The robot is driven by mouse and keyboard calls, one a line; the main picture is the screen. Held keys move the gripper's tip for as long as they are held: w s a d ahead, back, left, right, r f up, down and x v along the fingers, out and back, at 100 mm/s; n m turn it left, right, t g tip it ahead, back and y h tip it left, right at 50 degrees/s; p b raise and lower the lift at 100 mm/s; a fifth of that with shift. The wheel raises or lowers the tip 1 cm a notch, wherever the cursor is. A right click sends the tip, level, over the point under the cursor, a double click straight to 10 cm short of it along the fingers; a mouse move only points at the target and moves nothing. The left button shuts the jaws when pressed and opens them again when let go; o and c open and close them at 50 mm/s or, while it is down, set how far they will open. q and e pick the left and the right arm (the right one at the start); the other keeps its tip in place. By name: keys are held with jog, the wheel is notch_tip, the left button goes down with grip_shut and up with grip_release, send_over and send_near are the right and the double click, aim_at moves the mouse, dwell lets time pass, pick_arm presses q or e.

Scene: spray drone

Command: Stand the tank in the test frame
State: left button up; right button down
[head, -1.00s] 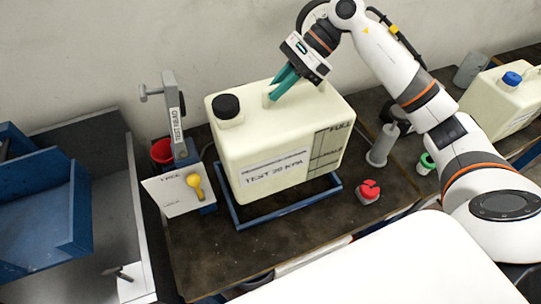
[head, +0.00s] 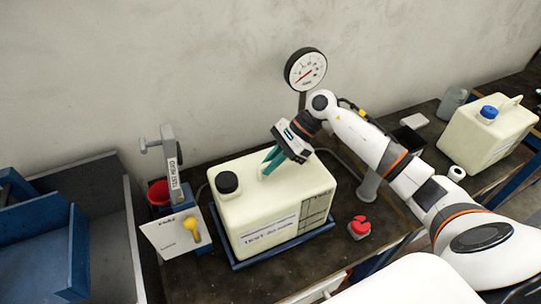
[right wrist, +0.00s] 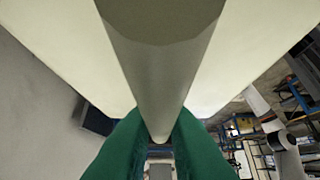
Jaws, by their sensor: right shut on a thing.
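The cream tank (head: 270,205) with a black cap (head: 227,182) stands upright at the blue test frame (head: 285,248) on the dark bench. The frame's rim shows along the tank's lower front edge; whether the tank's base rests fully inside is hidden. My right gripper (head: 268,168), with teal fingers, is shut on the handle at the tank's top. The right wrist view shows the fingers (right wrist: 158,140) on both sides of the handle bar (right wrist: 160,70). My left gripper is not in view.
A grey test-head post (head: 172,165) with a card and yellow knob (head: 192,228) stands left of the tank. A red knob (head: 359,227) lies right of it. A dial gauge (head: 305,70) stands behind. Another tank (head: 485,138) with a blue cap sits far right.

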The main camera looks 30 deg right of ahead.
jog(key=c, duration=1.5)
grip_release()
jog(key=shift+o, duration=0.2)
jog(key=shift+d+r+b, duration=0.25)
jog(key=shift+d+b, duration=0.2)
jog(key=b+v, duration=0.4)
jog(key=v, duration=0.6)
jog(key=shift+r, duration=0.15)
jog(key=shift+s+d+r, duration=0.1)
jog(key=shift+d+r, duration=0.15)
jog(key=shift+r, duration=0.05)
